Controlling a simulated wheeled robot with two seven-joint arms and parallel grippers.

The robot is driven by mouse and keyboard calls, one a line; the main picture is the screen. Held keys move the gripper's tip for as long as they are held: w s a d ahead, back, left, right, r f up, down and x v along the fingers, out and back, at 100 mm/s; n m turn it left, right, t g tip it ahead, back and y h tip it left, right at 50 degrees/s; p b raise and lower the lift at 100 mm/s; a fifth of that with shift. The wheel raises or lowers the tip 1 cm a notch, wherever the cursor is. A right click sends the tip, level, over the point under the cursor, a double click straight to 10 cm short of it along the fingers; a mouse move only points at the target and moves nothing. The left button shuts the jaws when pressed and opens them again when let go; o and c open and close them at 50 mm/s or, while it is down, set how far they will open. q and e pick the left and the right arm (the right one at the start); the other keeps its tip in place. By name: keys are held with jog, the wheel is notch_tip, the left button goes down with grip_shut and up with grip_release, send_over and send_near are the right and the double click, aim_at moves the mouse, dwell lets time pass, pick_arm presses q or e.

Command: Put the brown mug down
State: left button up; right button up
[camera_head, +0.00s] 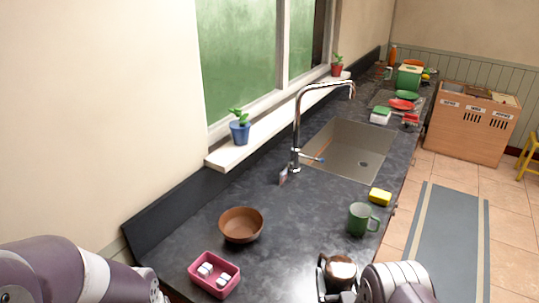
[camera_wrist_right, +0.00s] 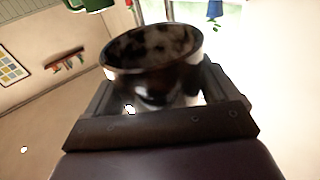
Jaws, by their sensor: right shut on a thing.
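The brown mug (camera_head: 341,267) is at the bottom of the head view, at the near right part of the dark counter (camera_head: 290,215). My right gripper (camera_head: 338,283) is shut on it, with fingers on both sides. In the right wrist view the mug (camera_wrist_right: 152,48) looks dark and glossy, its rim facing away from the palm, between the fingers of my right gripper (camera_wrist_right: 160,88). I cannot tell whether the mug's base touches the counter. My left arm comes in at the lower left; its gripper is out of the picture.
A green mug (camera_head: 359,219) and yellow sponge (camera_head: 380,197) are beyond the brown mug. A brown bowl (camera_head: 241,225) and pink box with white cubes (camera_head: 217,291) are to the left. The counter between bowl and green mug is clear. The sink (camera_head: 345,155) and faucet (camera_head: 297,125) lie farther back.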

pick_arm(q)
jog(key=o, duration=0.9)
jog(key=shift+o, duration=0.9)
jog(key=shift+a, duration=0.2)
jog(key=w+a+f+m+t+h, duration=0.1)
jog(key=w+f+m+t, duration=0.1)
jog(key=w+m, duration=0.15)
jog(key=w+f+m+t+h, duration=0.1)
jog(key=w+f+m+t, duration=0.15)
jog(key=w, duration=0.25)
jog(key=s+d+r+m+h, duration=0.1)
jog(key=d+r+m+h, duration=0.35)
jog(key=d, duration=0.25)
jog(key=s+d+r+m+h, duration=0.1)
jog(key=d+r+m+h, duration=0.25)
jog(key=d+h, duration=0.3)
jog(key=w+d+f+n, duration=0.1)
jog(key=w+d+f, duration=0.3)
jog(key=d, duration=0.6)
jog(key=shift+w+f+y, duration=0.15)
jog(key=shift+y, duration=0.25)
pick_arm(e)
jog(key=s+a+n+g+y, duration=0.4)
jog(key=a+n+y, duration=0.4)
jog(key=a+y, duration=0.4)
jog(key=shift+s+a, duration=0.7)
jog(key=shift+a, duration=0.2)
pick_arm(q)
jog(key=shift+g, duration=0.25)
